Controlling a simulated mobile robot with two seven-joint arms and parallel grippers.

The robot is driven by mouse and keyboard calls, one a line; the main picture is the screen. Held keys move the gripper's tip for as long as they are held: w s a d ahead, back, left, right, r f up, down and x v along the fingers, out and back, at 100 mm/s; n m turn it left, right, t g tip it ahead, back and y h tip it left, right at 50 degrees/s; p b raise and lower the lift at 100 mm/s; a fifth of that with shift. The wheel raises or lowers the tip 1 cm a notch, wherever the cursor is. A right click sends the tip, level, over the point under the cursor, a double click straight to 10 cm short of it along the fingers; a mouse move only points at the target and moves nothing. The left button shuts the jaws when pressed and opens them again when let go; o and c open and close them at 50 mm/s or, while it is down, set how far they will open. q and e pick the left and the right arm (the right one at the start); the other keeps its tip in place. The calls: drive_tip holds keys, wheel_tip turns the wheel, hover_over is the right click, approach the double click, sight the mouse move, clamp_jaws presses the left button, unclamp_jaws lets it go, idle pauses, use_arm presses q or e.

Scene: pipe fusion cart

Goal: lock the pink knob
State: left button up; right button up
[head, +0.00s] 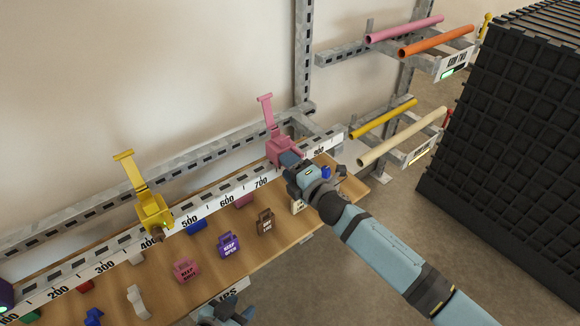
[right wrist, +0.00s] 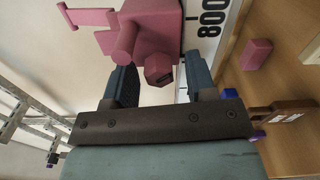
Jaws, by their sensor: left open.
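The pink clamp (head: 279,149) sits on the numbered rail past the 700 mark, with its pink lever (head: 266,112) standing up. My right gripper (head: 288,163) is at the clamp's front and hides its knob in the head view. In the right wrist view, the pink knob (right wrist: 158,72) has a faceted end and lies between the two spread fingers of my right gripper (right wrist: 160,82). Gaps show beside the knob, and no grip on it is visible. My left gripper (head: 230,309) is low at the bottom edge, open, away from the clamp.
A yellow clamp (head: 153,208) stands on the rail to the left. The wooden shelf (head: 207,267) below holds several tags and blocks, including a purple tag (head: 229,244) and a brown tag (head: 265,222). Pipes lie on racks at upper right, beside a black crate (head: 510,130).

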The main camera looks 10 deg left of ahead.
drive_tip(key=v, duration=1.3)
drive_tip(key=shift+s+d, duration=0.25)
drive_tip(key=shift+d, duration=0.05)
